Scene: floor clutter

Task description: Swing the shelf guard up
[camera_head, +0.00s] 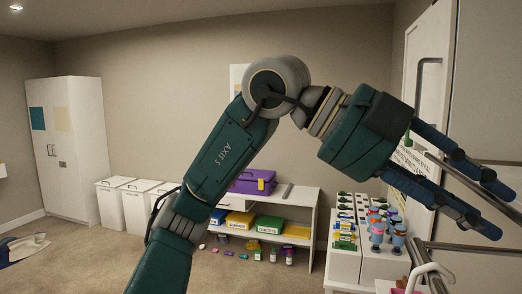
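My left gripper (502,211) reaches toward the right edge of the head view, its two dark blue fingers spread apart. A grey metal bar (472,184) shows in the gap between the fingers; I cannot tell whether they touch it. A second metal bar (470,246) runs below the lower finger to the right edge. Either bar may be part of the shelf guard; I cannot tell which, and both are cut off by the frame. My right gripper is not in view.
A white stand (345,262) with several small bottles and cans is below my gripper. A low white shelf (306,218) with a purple toolbox (253,182) and coloured bins stands against the back wall. White bins and a tall cabinet (68,140) are at left.

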